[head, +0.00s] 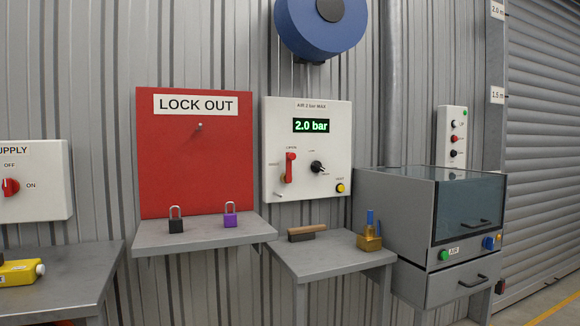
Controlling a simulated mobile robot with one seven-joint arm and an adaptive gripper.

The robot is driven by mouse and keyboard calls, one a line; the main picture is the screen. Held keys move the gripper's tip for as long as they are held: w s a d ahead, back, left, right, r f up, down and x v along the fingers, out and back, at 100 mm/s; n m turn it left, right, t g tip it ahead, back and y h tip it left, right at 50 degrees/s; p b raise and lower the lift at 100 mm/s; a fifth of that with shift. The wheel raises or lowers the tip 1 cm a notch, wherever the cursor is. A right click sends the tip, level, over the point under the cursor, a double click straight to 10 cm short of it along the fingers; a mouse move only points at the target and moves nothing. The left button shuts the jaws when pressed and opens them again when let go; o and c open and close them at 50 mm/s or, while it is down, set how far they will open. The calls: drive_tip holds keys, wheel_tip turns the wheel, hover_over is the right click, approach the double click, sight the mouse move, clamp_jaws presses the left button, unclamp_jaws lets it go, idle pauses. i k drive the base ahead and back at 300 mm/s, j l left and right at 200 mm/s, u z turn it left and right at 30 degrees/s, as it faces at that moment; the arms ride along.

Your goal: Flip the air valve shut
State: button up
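The white air panel (331,180) is on the corrugated wall, right of the red lock-out board. It is headed "AIR 2 bar MAX", and its green display (311,126) reads 2.0 bar. A red lever (290,166) on its left side stands about upright, its top end near a small label at the top. Another small label is to its left; both are too small to read surely. A black knob (317,167) and a yellow button (341,188) are to the lever's right. My gripper is not in view.
A black padlock (176,225) and a purple padlock (230,219) stand on the shelf (190,240) under the lock-out board (190,165). A wooden-handled brush (306,233) and a brass, blue-topped item (370,242) are on the bench below the panel. A grey cabinet (402,214) stands right.

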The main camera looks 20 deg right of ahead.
sight(290, 157)
drive_tip(key=i+l+z, duration=0.25)
drive_tip(key=i+l, duration=0.5)
drive_tip(key=l, duration=0.35)
drive_tip(key=i+l+z, duration=0.3)
drive_tip(key=i+l, duration=0.55)
drive_tip(key=l, duration=0.15)
